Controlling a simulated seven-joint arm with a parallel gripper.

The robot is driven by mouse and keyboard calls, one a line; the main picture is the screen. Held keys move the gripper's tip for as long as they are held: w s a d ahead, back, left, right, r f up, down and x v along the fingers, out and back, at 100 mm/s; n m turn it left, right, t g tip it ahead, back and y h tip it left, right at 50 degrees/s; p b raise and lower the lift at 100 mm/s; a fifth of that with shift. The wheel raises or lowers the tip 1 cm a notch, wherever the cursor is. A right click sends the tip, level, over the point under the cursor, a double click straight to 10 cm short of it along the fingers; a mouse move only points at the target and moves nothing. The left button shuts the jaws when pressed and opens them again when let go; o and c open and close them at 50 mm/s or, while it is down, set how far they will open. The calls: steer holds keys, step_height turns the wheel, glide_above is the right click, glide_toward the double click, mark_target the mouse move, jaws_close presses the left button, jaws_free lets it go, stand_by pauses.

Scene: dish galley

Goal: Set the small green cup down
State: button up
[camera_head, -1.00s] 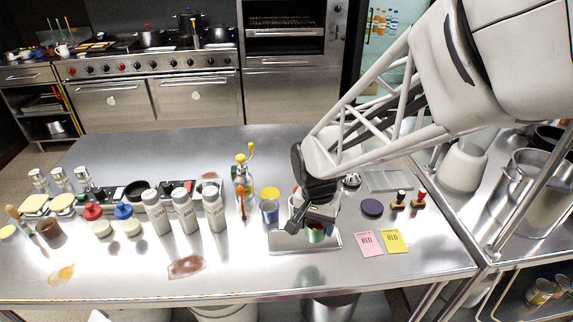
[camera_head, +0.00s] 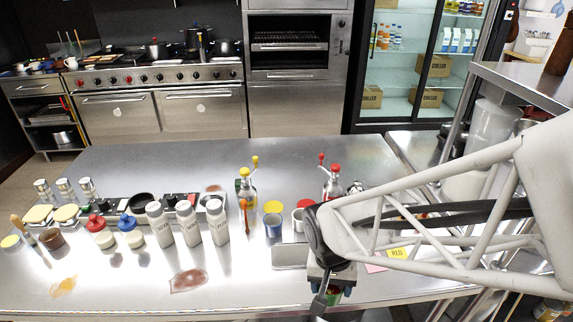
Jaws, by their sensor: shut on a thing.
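The small green cup (camera_head: 334,297) is in my gripper (camera_head: 328,291), near the front edge of the steel table. A flat grey tray (camera_head: 290,258) lies behind and to the left of the cup, partly covered by my arm.
A blue cup (camera_head: 273,228) and a pale cup (camera_head: 298,221) stand behind the tray. White bottles (camera_head: 188,222) stand to the left. A yellow card (camera_head: 397,253) lies to the right under my arm.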

steer(key=shift+w, duration=0.1)
steer(key=shift+w+a+f, duration=0.25)
steer(key=shift+w+a, duration=0.15)
steer(key=shift+w, duration=2.2)
steer(key=shift+w+a+f, duration=0.25)
steer(key=shift+w+a, duration=0.2)
steer(key=shift+w, duration=2.2)
steer(key=shift+w+a+f, duration=0.25)
steer(key=shift+w+a, duration=0.15)
steer(key=shift+w, duration=2.2)
steer(key=shift+f, duration=0.1)
steer(key=shift+f, duration=1.65)
steer(key=shift+f, duration=0.15)
steer(key=o, duration=1)
steer(key=shift+o, duration=0.2)
